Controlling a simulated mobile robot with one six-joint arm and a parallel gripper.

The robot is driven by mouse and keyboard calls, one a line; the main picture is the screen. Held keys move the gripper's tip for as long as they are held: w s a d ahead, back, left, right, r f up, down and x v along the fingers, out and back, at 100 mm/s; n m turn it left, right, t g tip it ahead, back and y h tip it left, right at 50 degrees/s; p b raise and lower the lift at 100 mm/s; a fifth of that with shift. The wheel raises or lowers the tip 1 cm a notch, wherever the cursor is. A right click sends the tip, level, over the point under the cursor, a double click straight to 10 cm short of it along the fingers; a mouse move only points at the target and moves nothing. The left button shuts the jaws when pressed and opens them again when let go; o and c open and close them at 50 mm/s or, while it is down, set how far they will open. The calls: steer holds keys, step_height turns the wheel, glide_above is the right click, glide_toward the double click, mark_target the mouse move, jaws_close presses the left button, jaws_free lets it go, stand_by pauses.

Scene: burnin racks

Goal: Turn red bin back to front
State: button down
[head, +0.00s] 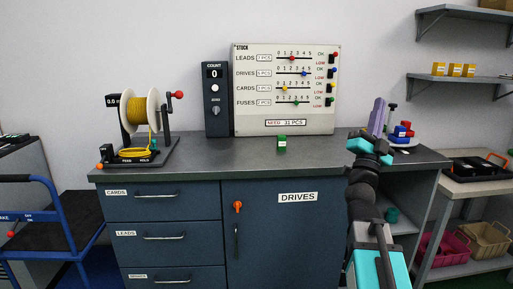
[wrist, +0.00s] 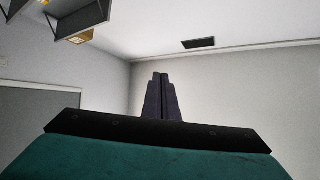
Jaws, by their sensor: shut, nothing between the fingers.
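My gripper (head: 380,104) points upward above the right end of the grey worktop in the head view, its purple-grey fingers together and empty. A dark pink-red bin (head: 432,246) stands on the lower shelf of the side bench at the right. Which way either faces cannot be told.
A tan bin (head: 487,239) stands beside the pink-red one. A black tray with an orange handle (head: 481,167) lies on the side bench. A wire spool stand (head: 141,130), stock panel (head: 284,90) and small green box (head: 281,144) stand on the worktop (head: 220,158).

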steer(key=w+a+f+n+g+y+p, duration=0.1)
steer(key=w+a+f+n+y+p, duration=0.2)
steer(key=f, duration=0.6)
steer(key=w+a+f+n+g+y+p, duration=0.1)
steer(key=w+f+y+p, duration=0.2)
steer(key=f, duration=0.6)
steer(key=w+a+f+n+g+y+p, duration=0.1)
steer(key=w+a+f+n+y+p, duration=0.15)
steer(key=w+f, duration=0.4)
steer(key=s+a+f+n+g+y+p, duration=0.1)
steer(key=s+a+f+g+y, duration=0.15)
steer(key=f, duration=0.75)
steer(key=s+a+f+n+g+y+p, duration=0.1)
steer(key=s+a+f+n+g+p, duration=0.15)
steer(key=f, duration=0.75)
steer(key=s+a+f+n+g+y+p, duration=0.1)
steer(key=s+a+f+g+y, duration=0.15)
steer(key=f, duration=0.85)
steer(key=s+a+f+n+g+p, duration=0.15)
steer(key=s+f+g, duration=0.35)
steer(key=s+f, duration=0.65)
steer(key=s+a+f+n+g+p, duration=0.15)
steer(key=s+f+g, duration=0.25)
steer(key=s+f, duration=0.7)
steer(key=s+n+g, duration=0.2)
steer(key=s+g, duration=0.7)
steer(key=s, duration=1.4)
steer(key=shift+s+d+g, duration=0.2)
steer(key=shift+s+g, duration=0.15)
